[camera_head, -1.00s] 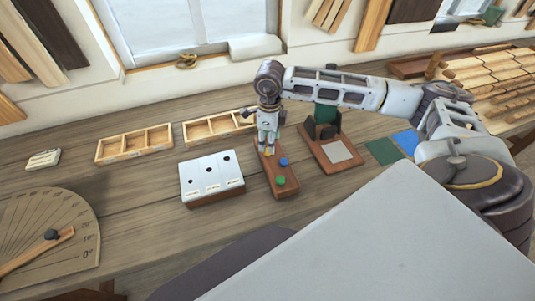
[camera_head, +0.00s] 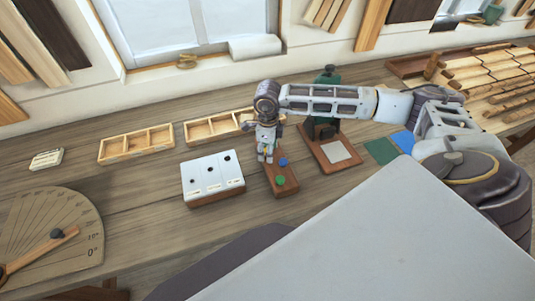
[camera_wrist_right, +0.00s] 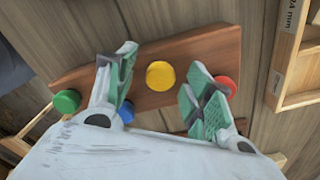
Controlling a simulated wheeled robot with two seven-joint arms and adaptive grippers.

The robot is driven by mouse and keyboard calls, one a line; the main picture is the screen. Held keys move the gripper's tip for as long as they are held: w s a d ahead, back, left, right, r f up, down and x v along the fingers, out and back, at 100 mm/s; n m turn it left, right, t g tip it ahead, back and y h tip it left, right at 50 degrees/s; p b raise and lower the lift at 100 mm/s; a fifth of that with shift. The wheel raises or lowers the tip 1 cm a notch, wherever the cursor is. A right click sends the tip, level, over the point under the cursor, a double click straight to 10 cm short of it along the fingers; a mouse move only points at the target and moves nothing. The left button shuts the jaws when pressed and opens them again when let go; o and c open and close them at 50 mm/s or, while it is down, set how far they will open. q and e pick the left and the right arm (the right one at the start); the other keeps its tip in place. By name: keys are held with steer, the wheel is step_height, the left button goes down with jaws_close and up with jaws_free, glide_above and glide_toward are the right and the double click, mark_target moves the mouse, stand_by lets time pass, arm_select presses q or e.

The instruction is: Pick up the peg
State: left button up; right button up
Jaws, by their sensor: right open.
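A reddish-brown wooden rack (camera_head: 286,191) on the bench holds coloured round-topped pegs. The green peg (camera_head: 280,181) and blue peg (camera_head: 283,162) show in the head view at its near part. My right gripper (camera_head: 265,158) is over the rack's far part, pointing down, and hides the rest. In the right wrist view the gripper (camera_wrist_right: 158,80) is open, with the yellow peg (camera_wrist_right: 160,75) between its fingers as seen from above. The red peg (camera_wrist_right: 225,86) is by the right finger and the blue peg (camera_wrist_right: 126,112) is partly behind the left finger. The left gripper is not in view.
A white-topped block with dark holes (camera_head: 211,175) stands left of the rack. Wooden compartment trays (camera_head: 136,144) lie behind it. A wooden stand (camera_head: 325,147) with a green device is to the right. The bench at left front holds a protractor board (camera_head: 50,235).

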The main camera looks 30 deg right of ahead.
steer(key=shift+c, duration=0.2)
steer(key=c, duration=0.8)
steer(key=shift+r, duration=0.15)
steer(key=shift+r+b, duration=1.05)
steer(key=shift+r, duration=3.8)
